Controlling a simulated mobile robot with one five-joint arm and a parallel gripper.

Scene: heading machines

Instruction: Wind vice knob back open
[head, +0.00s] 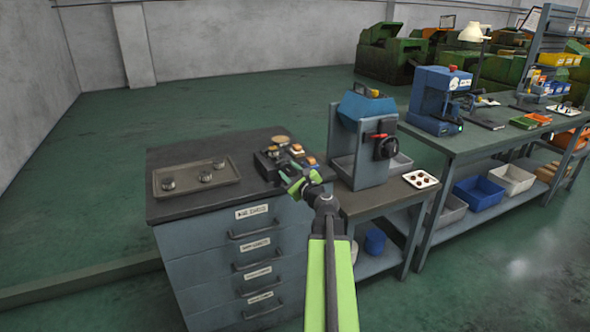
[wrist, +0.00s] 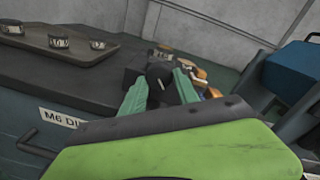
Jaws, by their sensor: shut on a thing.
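The dark vice (head: 265,163) sits on the right end of the drawer cabinet's dark top (head: 223,205). A round brass-coloured piece shows on top of it. My gripper (head: 297,181) is at the vice's near side. In the wrist view, my green gripper fingers (wrist: 160,84) stand on either side of the round black vice knob (wrist: 158,73) and are shut on it. The lower part of the knob is hidden by my gripper. In the head view my gripper hides the knob.
A tray (head: 233,178) with three small round dies lies left of the vice. Orange-topped pieces (head: 310,161) lie right of it. A blue-topped grey machine (head: 362,140) stands close on the right. Open floor lies behind the cabinet.

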